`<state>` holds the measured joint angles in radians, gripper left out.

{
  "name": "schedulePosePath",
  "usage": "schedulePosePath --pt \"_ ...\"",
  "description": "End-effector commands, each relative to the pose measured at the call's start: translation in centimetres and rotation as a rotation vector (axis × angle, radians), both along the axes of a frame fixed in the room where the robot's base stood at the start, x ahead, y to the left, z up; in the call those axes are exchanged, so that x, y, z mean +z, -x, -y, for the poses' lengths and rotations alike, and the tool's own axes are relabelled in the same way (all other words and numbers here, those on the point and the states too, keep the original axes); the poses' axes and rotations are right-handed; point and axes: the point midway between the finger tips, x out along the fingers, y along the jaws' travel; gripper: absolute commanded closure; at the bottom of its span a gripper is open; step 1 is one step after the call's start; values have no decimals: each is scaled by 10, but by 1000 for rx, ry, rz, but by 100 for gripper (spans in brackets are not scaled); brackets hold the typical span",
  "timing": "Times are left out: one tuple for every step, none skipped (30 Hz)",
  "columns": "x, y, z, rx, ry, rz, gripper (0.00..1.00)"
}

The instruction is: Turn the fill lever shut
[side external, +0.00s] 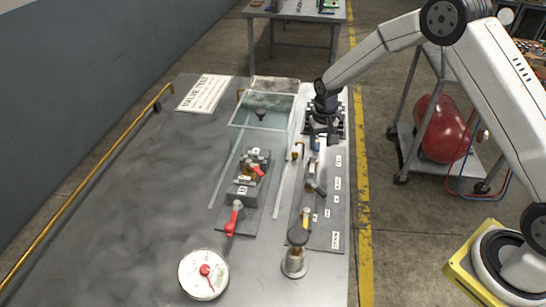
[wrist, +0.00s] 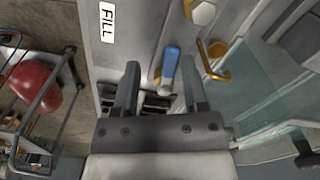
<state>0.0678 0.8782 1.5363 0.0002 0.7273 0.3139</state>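The fill lever has a blue handle (wrist: 169,66) that shows in the wrist view, beside a grey plate carrying the FILL label (wrist: 107,22). The handle lies lengthwise up and down in that picture, slightly tilted. My gripper (wrist: 160,78) is open, with one finger on each side of the handle's near end and a visible gap on both sides. Whether the fingers are level with the handle is hard to tell. In the side view my gripper (side external: 321,138) points down over the far end of the labelled valve panel (side external: 325,235). The lever is partly hidden there.
A brass hook-shaped handle (wrist: 216,62) stands close right of the blue handle. A glass tank (side external: 262,113) is left of my gripper. Red-handled valves (side external: 234,217), a gauge (side external: 204,273) and a capped metal fitting (side external: 295,262) stand nearer.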

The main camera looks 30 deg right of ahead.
Motion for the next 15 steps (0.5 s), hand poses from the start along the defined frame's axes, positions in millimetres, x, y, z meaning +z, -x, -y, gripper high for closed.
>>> schedulePosePath --pt "0 0 2 28 0 0 45" --pt "0 1 2 47 0 1 45" --pt "0 1 3 71 0 1 45" --pt "0 1 4 88 0 1 45" --pt "0 1 4 107 0 1 45" --pt "0 2 5 131 0 1 45" --pt "0 2 6 149 0 1 45" --pt "0 2 7 168 0 1 45" --pt "0 2 8 192 0 1 45" --pt "0 2 8 209 0 1 45" --pt "0 2 9 227 0 1 45" --pt "1 3 10 251 0 1 45" --pt "1 3 11 268 -1 1 45" --pt "1 3 11 287 -1 1 45" --pt "9 2 11 284 1 4 45"
